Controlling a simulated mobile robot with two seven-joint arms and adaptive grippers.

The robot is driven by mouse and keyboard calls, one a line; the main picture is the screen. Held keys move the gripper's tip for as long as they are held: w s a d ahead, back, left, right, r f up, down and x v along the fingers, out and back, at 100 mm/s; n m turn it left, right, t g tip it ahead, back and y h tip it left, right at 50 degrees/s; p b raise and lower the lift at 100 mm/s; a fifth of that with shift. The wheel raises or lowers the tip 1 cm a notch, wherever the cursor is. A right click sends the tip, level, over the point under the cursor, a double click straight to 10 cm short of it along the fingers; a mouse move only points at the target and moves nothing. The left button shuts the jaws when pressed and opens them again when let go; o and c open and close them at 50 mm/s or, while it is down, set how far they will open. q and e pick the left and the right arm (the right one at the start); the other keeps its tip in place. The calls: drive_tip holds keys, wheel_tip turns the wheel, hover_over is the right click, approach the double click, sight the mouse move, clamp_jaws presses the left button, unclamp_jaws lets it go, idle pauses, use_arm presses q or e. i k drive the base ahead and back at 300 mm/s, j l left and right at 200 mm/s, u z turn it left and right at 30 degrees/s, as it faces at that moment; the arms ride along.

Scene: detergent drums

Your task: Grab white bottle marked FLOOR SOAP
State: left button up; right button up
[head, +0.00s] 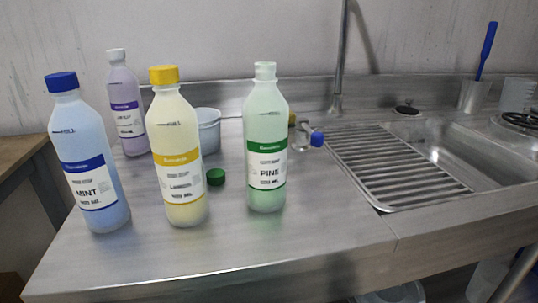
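Several bottles stand upright on the steel counter (240,262). A bluish bottle (108,213) with a blue cap reads MINT, at the left. A pale yellow bottle (172,118) with a yellow cap stands right of it; its label is hard to read. A pale green bottle (265,112) without a coloured cap reads PINE. The small label print is blurred, so I cannot read FLOOR SOAP on any. Neither of my grippers shows.
A green cap (215,177) lies between the yellow and green bottles. A grey tub (209,132) stands behind the yellow bottle. A small blue-capped item (317,138) is right of the green bottle. A ribbed rack (395,170) and sink (460,148) lie at right. The counter's front is clear.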

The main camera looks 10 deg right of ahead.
sight(265, 111)
drive_tip(key=k, duration=1.4)
